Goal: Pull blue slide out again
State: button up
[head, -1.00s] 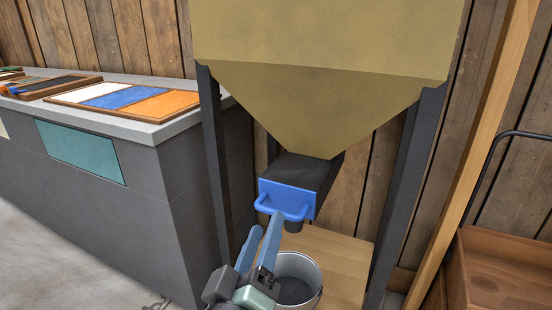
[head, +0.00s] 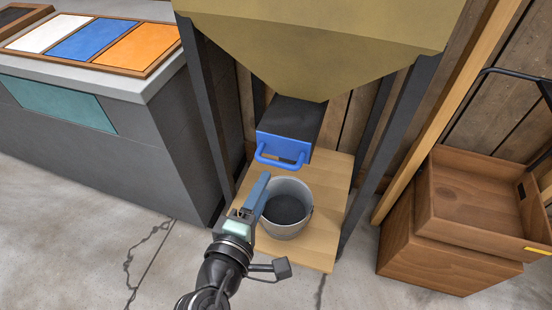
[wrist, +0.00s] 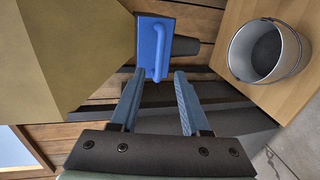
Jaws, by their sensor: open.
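The blue slide (head: 288,146) sits under the tan hopper, with its blue front and handle (head: 280,162) facing me. Its front also shows in the wrist view (wrist: 146,42), with the handle (wrist: 158,55) lined up with the gap between my fingers. My gripper (head: 264,182) is open and empty, just below and left of the handle in the head view. In the wrist view, my gripper (wrist: 159,73) has its fingertips on either side of the handle's near end. I cannot tell whether the handle lies between them in depth.
A grey bucket (head: 308,212) with dark contents stands on a wooden board (head: 338,190) below the slide. The hopper (head: 320,45) has dark legs at both sides. A grey counter (head: 130,150) is at left, wooden crates (head: 440,255) at right.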

aim_at(276, 161)
jog(key=b+x, duration=0.1)
jog(key=x, duration=0.8)
jog(key=shift+b, duration=0.3)
grip_shut()
dwell(0.9)
